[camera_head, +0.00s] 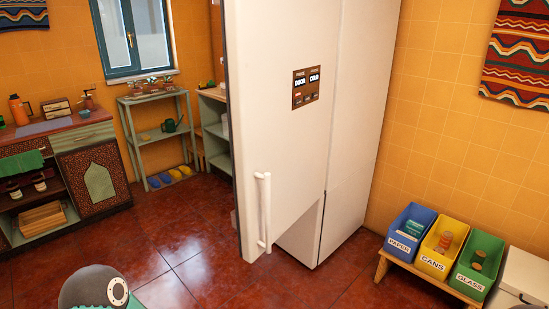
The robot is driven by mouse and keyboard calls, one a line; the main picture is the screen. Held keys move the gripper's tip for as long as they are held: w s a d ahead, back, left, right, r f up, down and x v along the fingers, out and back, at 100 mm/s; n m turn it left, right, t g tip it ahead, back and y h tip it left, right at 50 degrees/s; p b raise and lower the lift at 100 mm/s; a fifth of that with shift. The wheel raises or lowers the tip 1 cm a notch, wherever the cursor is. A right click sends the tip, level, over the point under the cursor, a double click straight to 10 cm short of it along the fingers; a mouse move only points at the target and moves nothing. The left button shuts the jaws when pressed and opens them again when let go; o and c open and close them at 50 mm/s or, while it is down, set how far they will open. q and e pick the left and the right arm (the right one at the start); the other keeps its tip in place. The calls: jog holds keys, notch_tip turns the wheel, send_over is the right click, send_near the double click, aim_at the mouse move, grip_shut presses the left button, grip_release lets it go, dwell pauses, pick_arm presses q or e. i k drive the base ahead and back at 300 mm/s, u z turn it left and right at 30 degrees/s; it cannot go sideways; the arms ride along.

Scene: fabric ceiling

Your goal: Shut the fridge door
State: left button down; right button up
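The tall white fridge (350,150) stands against the tiled wall at the middle right. Its door (280,60) appears to stand open, with its outer face toward me and its free edge on the left. A white vertical handle (263,210) is on the lower left of the door. A brown sign (306,87) is fixed to its face. The inside of the fridge is hidden behind the door. Neither of my grippers shows in the head view.
Blue, yellow and green bins (436,250) stand on a low wooden bench right of the fridge. A white bin (522,275) is at the right edge. A green shelf (160,132) and a cabinet (95,180) stand at the left. The red floor left of the door is clear.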

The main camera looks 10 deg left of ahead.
aim_at(277, 54)
jog(key=z, duration=0.1)
jog(key=i, duration=1)
jog(key=u, duration=0.1)
